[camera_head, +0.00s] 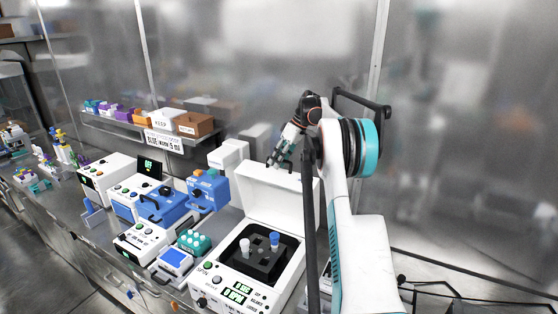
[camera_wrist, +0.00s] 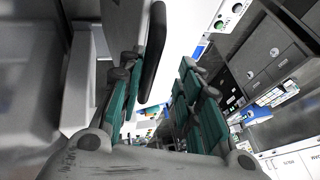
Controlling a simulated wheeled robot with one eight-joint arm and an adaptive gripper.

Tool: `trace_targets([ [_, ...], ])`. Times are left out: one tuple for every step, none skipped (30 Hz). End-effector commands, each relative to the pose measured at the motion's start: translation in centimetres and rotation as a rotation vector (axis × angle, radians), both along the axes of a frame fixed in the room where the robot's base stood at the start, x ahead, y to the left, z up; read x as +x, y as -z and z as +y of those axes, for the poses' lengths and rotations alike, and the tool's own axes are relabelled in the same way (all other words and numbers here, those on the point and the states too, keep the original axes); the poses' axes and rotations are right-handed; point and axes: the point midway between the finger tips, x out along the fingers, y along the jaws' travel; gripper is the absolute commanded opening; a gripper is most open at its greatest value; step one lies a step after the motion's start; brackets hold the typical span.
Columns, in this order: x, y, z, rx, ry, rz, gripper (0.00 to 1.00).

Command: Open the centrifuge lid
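The centrifuge (camera_head: 206,283) is a white box at the front with a green display and buttons. Its white lid (camera_head: 268,196) stands raised at the back, showing the dark chamber (camera_head: 282,266) with a black rotor, a white-capped tube (camera_head: 244,246) and a blue-capped tube (camera_head: 275,239). My gripper (camera_head: 277,162) is at the lid's upper edge, pointing down. In the wrist view its teal-padded fingers (camera_wrist: 160,110) are apart. A white panel, apparently the lid, and a black bar (camera_wrist: 153,58) show between them; whether they touch the fingers is unclear.
Blue devices (camera_head: 208,190), a green tube rack (camera_head: 194,241) and white instruments (camera_head: 106,178) crowd the bench left of the centrifuge. A shelf behind holds a brown box (camera_head: 194,124) and a white box. Glass panels stand behind the bench.

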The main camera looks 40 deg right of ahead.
Motion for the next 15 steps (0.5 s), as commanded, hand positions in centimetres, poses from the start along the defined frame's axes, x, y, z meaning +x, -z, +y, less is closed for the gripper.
trace_targets([
  [0.0,-0.1,0.0,0.001,0.000,0.000,0.32],
  [0.0,-0.1,0.1,0.002,-0.001,0.000,0.32],
  [0.0,-0.2,0.1,0.002,0.000,0.000,0.32],
  [0.0,-0.2,0.1,0.002,0.000,0.000,0.32],
  [0.0,-0.2,0.1,0.002,0.000,0.000,0.32],
  [0.0,-0.2,0.1,0.002,0.000,0.000,0.32],
  [0.0,-0.3,0.0,0.002,0.000,0.000,0.32],
  [0.0,-0.4,0.0,0.002,0.000,0.000,0.32],
  [-0.1,-0.6,-0.1,0.002,0.000,0.000,0.32],
  [-0.2,-0.9,-0.2,0.003,0.000,-0.001,0.32],
  [-0.2,-1.1,-0.4,0.003,0.000,-0.001,0.32],
  [-0.4,-1.6,-0.6,0.003,0.000,-0.001,0.32],
  [-0.5,-2.0,-0.8,0.003,0.000,-0.001,0.32],
  [-0.6,-2.5,-1.0,0.003,0.000,-0.001,0.32],
  [-0.9,-3.2,-1.3,0.003,0.000,-0.001,0.32],
])
